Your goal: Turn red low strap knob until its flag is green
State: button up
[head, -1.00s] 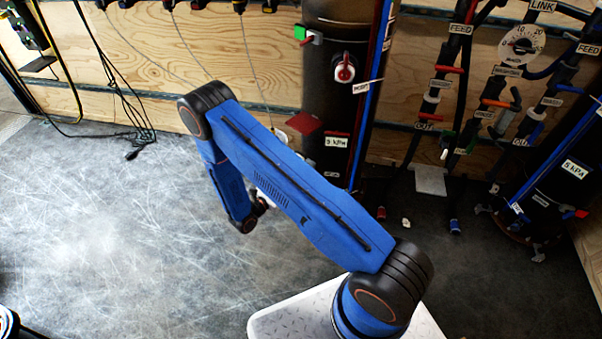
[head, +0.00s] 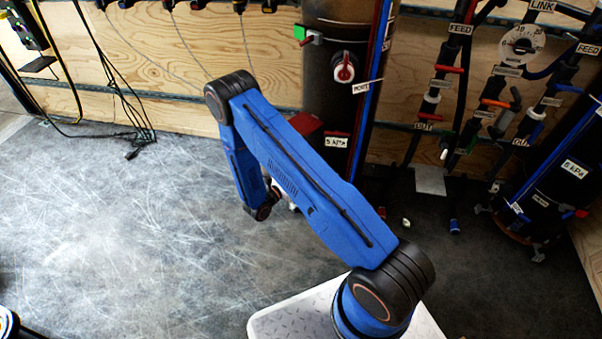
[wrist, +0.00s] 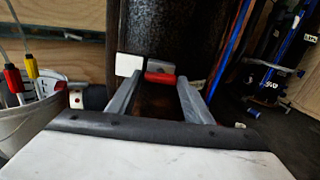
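The low strap knob (head: 337,134) is a red bar low on the front of the dark cylinder (head: 322,95), above a white label. A red flag (head: 305,123) shows to its left in the head view. In the wrist view the red knob (wrist: 160,78) lies roughly level between the tips of my gripper (wrist: 160,80). The two grey fingers are apart, one at each side of it; contact cannot be told. A white square plate (wrist: 129,65) sits beside the left fingertip. My blue arm hides most of the gripper in the head view.
Higher on the cylinder are a round red-and-white knob (head: 344,67) and a green flag (head: 299,33). A pale bucket (wrist: 35,115) with red and yellow-handled tools stands left in the wrist view. Pipes and a gauge (head: 522,44) are at right. The left floor is clear.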

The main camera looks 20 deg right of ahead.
jog(key=c, duration=0.6)
jog(key=shift+o, duration=0.2)
jog(key=shift+n, duration=2.9)
jog(key=o, duration=1.1)
jog(key=shift+c, duration=0.2)
jog(key=v, duration=1.7)
jog(key=shift+s+a, duration=0.15)
jog(key=shift+a, duration=0.1)
